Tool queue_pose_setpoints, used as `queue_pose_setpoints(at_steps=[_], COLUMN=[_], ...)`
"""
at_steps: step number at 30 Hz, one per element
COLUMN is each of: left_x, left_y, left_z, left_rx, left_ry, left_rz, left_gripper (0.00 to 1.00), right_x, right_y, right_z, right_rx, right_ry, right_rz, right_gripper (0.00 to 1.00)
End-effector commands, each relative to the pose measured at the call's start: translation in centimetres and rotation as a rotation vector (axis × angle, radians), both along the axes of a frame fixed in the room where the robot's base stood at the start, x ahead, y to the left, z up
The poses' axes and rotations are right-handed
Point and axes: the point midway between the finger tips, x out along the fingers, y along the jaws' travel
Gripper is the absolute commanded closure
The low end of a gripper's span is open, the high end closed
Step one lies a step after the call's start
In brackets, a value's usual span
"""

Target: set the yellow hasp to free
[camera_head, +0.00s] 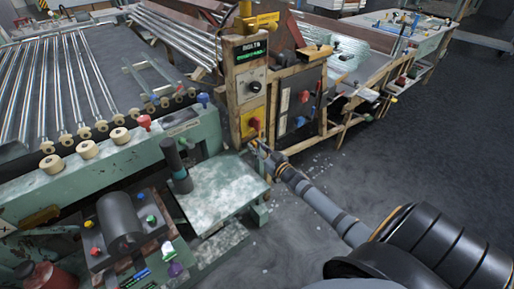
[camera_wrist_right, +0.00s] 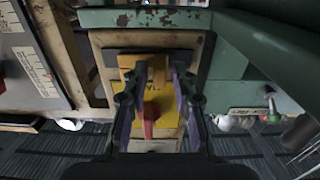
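The yellow hasp appears as a yellow plate with a red handle (camera_head: 253,123) low on the front of a wooden control post. In the right wrist view the yellow plate (camera_wrist_right: 154,68) fills the middle, and the red handle (camera_wrist_right: 149,120) shows in front of it. My right gripper (camera_head: 262,149) is just below and in front of the plate. In the wrist view its fingers (camera_wrist_right: 156,98) stand apart, one on each side of the red handle. I cannot tell whether they touch it. My left gripper is not in view.
A green display box (camera_head: 251,50) sits higher on the post. A grey panel with red knobs (camera_head: 300,104) is to its right. A worn green table (camera_head: 222,190) and a roller bench (camera_head: 120,150) stand to the left. The floor at right (camera_head: 440,130) is clear.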

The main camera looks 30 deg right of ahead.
Motion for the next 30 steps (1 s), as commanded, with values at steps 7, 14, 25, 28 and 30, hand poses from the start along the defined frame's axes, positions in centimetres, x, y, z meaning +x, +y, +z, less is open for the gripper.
queue_pose_setpoints(at_steps=[7, 14, 25, 28, 30], left_x=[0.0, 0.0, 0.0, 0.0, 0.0], left_y=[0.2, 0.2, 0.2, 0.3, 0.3], left_z=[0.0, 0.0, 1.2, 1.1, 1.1], left_rx=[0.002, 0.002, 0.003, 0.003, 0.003], left_ry=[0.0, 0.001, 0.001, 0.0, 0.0], left_rz=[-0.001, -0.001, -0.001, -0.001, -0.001], left_gripper=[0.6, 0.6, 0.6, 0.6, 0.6], right_x=[0.0, 0.0, -0.3, -0.3, -0.3], right_y=[0.0, 0.0, 2.8, 2.8, 2.8], right_z=[0.0, 0.0, 0.0, -0.1, -0.1], right_rx=[-0.001, -0.001, -0.001, -0.002, -0.001], right_ry=[0.0, 0.0, 0.001, 0.0, 0.0], right_rz=[0.0, 0.0, -0.001, 0.0, 0.0], right_gripper=[1.0, 1.0, 1.0, 1.0, 1.0])
